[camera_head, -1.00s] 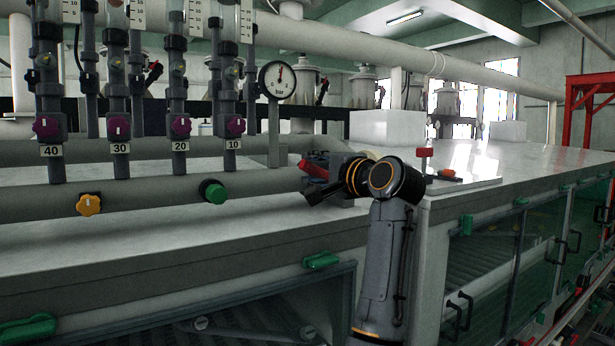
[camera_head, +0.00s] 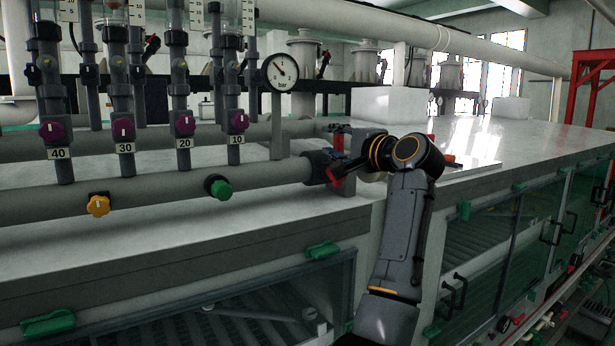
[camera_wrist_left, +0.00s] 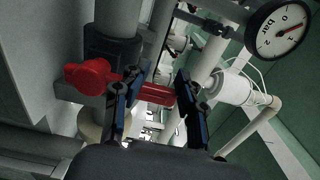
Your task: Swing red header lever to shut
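The red header lever (camera_wrist_left: 90,76) shows in the left wrist view with its round hub at the left and its handle reaching right. In the head view a small red part of it (camera_head: 335,175) shows at the right end of the lower header pipe (camera_head: 270,178), mostly hidden by my gripper. My left gripper (camera_wrist_left: 158,103) is open. Its two dark fingers are apart, with the handle crossing the gap behind the near finger and its end close to the other. Whether they touch cannot be told. It is also in the head view (camera_head: 345,168). My right gripper is not in view.
A bar gauge (camera_head: 280,72) stands just above the header. A pale tank top (camera_head: 500,138) extends right.

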